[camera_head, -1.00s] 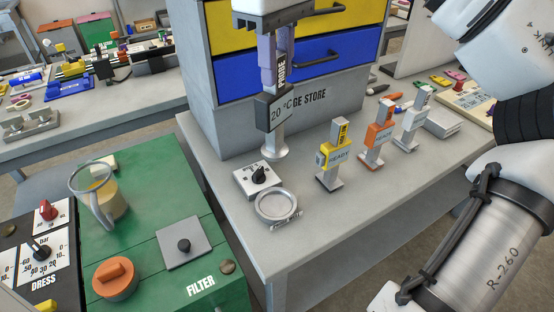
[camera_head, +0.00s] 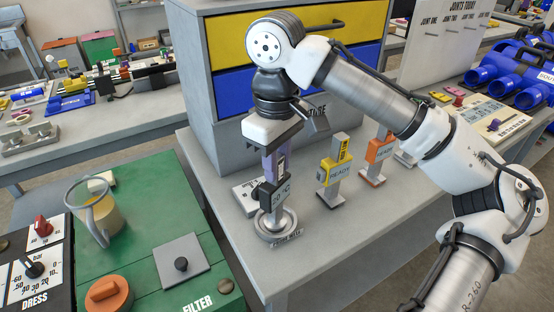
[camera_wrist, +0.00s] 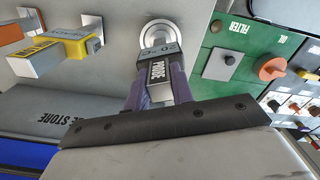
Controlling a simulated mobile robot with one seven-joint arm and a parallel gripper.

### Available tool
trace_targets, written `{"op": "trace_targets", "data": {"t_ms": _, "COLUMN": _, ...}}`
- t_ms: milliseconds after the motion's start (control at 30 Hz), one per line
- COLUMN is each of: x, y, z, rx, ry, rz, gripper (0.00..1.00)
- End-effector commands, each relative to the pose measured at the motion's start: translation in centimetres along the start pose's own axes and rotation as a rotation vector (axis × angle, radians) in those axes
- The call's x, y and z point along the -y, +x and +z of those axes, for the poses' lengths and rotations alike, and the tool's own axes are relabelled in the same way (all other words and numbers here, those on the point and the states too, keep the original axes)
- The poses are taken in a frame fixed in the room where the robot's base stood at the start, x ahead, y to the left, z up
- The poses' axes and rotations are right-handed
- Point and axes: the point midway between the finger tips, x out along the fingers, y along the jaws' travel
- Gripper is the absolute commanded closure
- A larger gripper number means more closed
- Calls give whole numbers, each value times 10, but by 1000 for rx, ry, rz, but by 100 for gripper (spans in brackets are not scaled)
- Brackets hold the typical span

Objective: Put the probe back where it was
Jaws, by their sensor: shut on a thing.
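The probe (camera_head: 281,196) is upright in my gripper (camera_head: 275,160), with a dark block reading "20 °C" and a metal lower end. It also shows in the wrist view (camera_wrist: 159,70), between the purple fingers of my gripper (camera_wrist: 157,92), which is shut on its labelled upper part. The round metal ring holder (camera_head: 263,236) stands near the table's front edge. The probe's lower end is over or inside this ring; I cannot tell whether it touches the bottom. In the wrist view the ring (camera_wrist: 158,30) shows just beyond the probe.
A grey box with a knob (camera_head: 246,196) stands close behind the ring, partly hidden. A yellow gauge (camera_head: 335,172) and an orange gauge (camera_head: 379,152) stand to the right. The drawer cabinet (camera_head: 230,125) is behind. The green filter cart (camera_head: 140,262) is at the left.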

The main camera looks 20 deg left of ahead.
Motion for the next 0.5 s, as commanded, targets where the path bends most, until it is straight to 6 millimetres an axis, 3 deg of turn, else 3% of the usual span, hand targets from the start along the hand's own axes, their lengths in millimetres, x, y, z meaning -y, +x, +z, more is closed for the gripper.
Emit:
{"op": "trace_targets", "data": {"t_ms": 267, "x": 0, "y": 2, "z": 0, "rx": -1, "ry": 0, "rz": 0, "gripper": 96}}
{"op": "trace_targets", "data": {"t_ms": 300, "x": 0, "y": 3, "z": 0, "rx": 0, "ry": 0, "rz": 0, "gripper": 75}}
{"op": "trace_targets", "data": {"t_ms": 467, "x": 0, "y": 2, "z": 0, "rx": 0, "ry": 0, "rz": 0, "gripper": 55}}
{"op": "trace_targets", "data": {"t_ms": 500, "x": 0, "y": 2, "z": 0, "rx": 0, "ry": 0, "rz": 0, "gripper": 55}}
